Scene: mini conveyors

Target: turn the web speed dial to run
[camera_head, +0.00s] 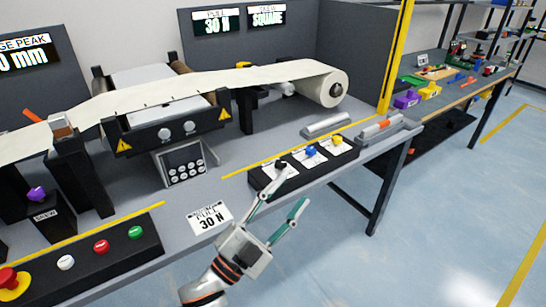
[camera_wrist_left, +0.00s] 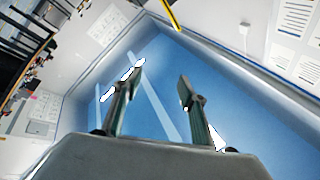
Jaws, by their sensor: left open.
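A black box (camera_head: 262,181) on the bench's front edge carries a black dial (camera_head: 281,164), a blue dial (camera_head: 311,152) and a yellow dial (camera_head: 336,141), each on a white plate. The print on the plates is too small to read, so I cannot tell which is the web speed dial. My left gripper (camera_head: 291,188) is open and empty, in front of the box. One finger overlaps the plate of the black dial in the head view; contact cannot be told. In the left wrist view, the open fingers (camera_wrist_left: 160,80) show only blue floor between them. My right gripper is not in view.
A button panel (camera_head: 120,252) with red, white and green buttons lies at front left. A purple knob (camera_head: 37,193) stands behind it. A white web roll (camera_head: 325,90) runs across the bench. Open floor lies at right.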

